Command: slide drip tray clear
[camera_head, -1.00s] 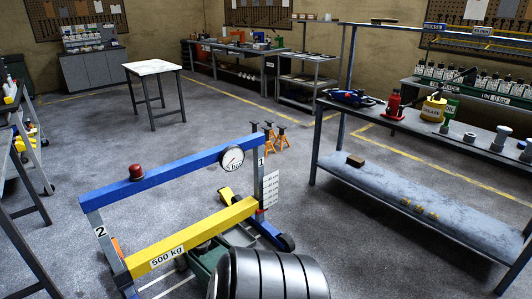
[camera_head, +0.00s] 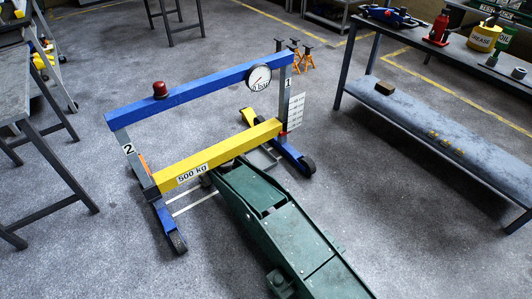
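The beam belongs to a wheeled stand with a blue top bar (camera_head: 205,92), a round gauge (camera_head: 259,78) and a red lamp (camera_head: 160,89). Neither of my grippers is in view.
A grey workbench (camera_head: 435,130) with a lower shelf stands at the right, carrying a red bottle jack (camera_head: 440,28) and a yellow grease can (camera_head: 485,36). Orange jack stands (camera_head: 306,58) stand behind the rig. Dark table legs (camera_head: 55,160) are at the left. The floor at lower left is clear.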

